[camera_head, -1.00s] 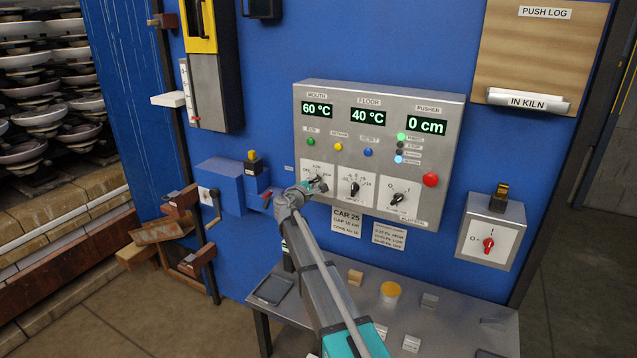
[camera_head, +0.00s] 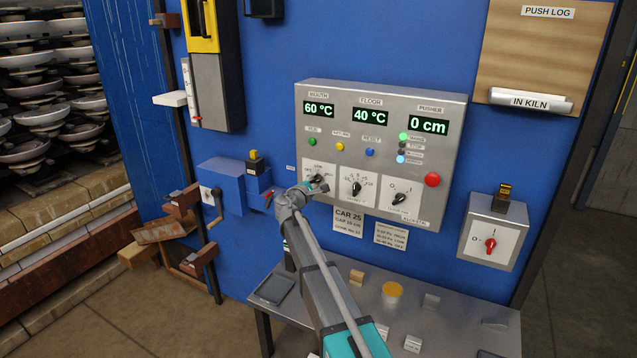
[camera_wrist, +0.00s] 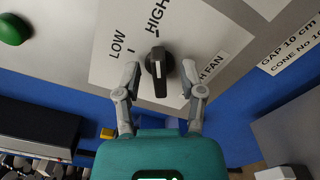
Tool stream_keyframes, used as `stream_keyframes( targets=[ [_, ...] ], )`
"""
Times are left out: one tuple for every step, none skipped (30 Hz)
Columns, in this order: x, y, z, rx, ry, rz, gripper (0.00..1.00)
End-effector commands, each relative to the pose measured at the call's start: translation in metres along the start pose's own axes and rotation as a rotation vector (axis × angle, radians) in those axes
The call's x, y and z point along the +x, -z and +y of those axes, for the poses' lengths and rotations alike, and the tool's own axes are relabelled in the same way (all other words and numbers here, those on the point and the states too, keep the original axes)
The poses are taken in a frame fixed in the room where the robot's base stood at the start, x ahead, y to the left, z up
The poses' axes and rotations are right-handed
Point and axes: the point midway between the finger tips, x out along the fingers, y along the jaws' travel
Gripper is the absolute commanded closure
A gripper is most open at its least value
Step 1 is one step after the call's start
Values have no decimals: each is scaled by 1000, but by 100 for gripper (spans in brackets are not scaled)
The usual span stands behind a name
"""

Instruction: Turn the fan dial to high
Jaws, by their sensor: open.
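The fan dial is a black bar-shaped knob (camera_wrist: 158,68) with a white line, on a white plate (camera_wrist: 108,70) marked LOW and HIGH. In the wrist view, one end of its bar faces the HIGH mark, roughly in line with it. My gripper (camera_wrist: 160,80) is open, one finger on each side of the knob. I see gaps between the fingers and the knob in this view. In the head view, my gripper (camera_head: 313,187) is at the lower left of the grey control panel (camera_head: 450,150) and partly covers the fan dial.
Two more dials (camera_head: 356,188) (camera_head: 400,198) sit just right of the fan dial. Coloured buttons (camera_head: 340,146) are above, a red button (camera_head: 432,180) to the right. A blue box (camera_head: 222,175) juts out at left. A metal table (camera_head: 440,325) with small items stands below.

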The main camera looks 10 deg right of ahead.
Motion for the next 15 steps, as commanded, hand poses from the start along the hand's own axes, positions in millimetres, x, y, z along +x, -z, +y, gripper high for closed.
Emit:
stream_keyframes(
  targets=[
    [-4, 0, 0, 0, 0, 1, 49],
    [-6, 0, 0, 0, 0, 1, 49],
    [-10, 0, 0, 0, -1, 1, 49],
    [-13, -1, 0, 0, -1, 1, 49],
    [-16, -1, 0, 0, -1, 2, 49],
    [-21, -1, -1, 0, -1, 2, 49],
    [-25, -1, -1, 0, -1, 1, 49],
    [-29, -2, -1, 0, -1, 1, 49],
    [-35, -2, -1, 0, 0, 1, 49],
    [-40, -2, -1, 0, 0, 1, 49],
    [-45, -2, -1, 0, -1, 1, 49],
    [-52, -2, -1, 0, -1, 2, 49],
    [-57, -2, -1, 0, -1, 2, 49],
    [-62, -2, -1, 0, -1, 1, 49],
    [-68, -2, -1, 0, 0, 1, 49]
  ],
)
